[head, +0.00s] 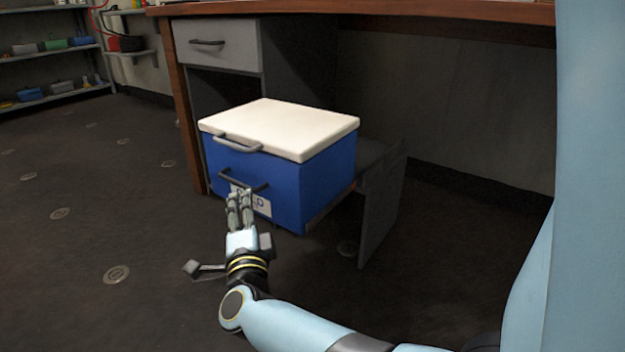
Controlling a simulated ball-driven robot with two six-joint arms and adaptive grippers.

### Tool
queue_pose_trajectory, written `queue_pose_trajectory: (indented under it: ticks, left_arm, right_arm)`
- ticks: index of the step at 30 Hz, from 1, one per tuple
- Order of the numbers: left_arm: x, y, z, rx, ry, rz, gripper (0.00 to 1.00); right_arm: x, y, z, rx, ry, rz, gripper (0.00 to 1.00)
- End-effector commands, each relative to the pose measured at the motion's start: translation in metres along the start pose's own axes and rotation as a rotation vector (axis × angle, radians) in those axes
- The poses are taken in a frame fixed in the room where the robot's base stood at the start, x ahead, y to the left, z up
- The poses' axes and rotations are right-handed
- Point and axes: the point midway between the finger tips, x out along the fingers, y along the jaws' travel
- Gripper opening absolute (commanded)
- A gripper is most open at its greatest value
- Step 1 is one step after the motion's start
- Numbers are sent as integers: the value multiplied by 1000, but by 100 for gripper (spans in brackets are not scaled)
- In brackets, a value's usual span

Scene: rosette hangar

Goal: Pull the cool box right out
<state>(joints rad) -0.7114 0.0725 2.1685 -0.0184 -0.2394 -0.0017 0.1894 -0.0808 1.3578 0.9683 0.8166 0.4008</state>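The cool box (313,187) is blue with a white lid (283,127) and stands upright under the desk, in front of the drawer unit. A grey lid handle (237,143) and a dark front handle (229,179) face me. A pale label with partly hidden lettering is on its front. My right gripper (241,197) is at the front of the box, with its fingertips at or just before the front handle and over the label. The fingers lie close together; whether they grip the handle is hidden. My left gripper is out of view.
A wooden desk (400,12) overhangs the box, with a closed grey drawer (218,45) at left. A grey panel (382,205) stands close to the box's right side. Shelves (45,55) are far left. The floor (90,200) at left is open.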

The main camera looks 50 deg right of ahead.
Motion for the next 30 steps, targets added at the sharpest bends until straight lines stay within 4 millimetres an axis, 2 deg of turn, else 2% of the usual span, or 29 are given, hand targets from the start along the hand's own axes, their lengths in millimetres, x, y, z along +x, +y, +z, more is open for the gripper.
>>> queue_pose_trajectory:
  ticks: [1, 2, 12, 20, 27, 30]
  left_arm:
    - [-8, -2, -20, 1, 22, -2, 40]
    - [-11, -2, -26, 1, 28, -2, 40]
    - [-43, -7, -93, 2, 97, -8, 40]
    - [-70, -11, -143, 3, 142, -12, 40]
    - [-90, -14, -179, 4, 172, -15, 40]
    - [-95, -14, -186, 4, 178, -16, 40]
  right_arm:
    - [-1, -14, -6, -11, -5, -1, 34]
    - [-3, -15, -9, -23, -12, 2, 34]
    - [-39, -13, -25, -227, -169, 57, 34]
    - [-81, 4, -38, -433, -349, 126, 34]
    - [-127, 29, -55, -617, -525, 198, 34]
    - [-144, 40, -61, -676, -584, 222, 34]
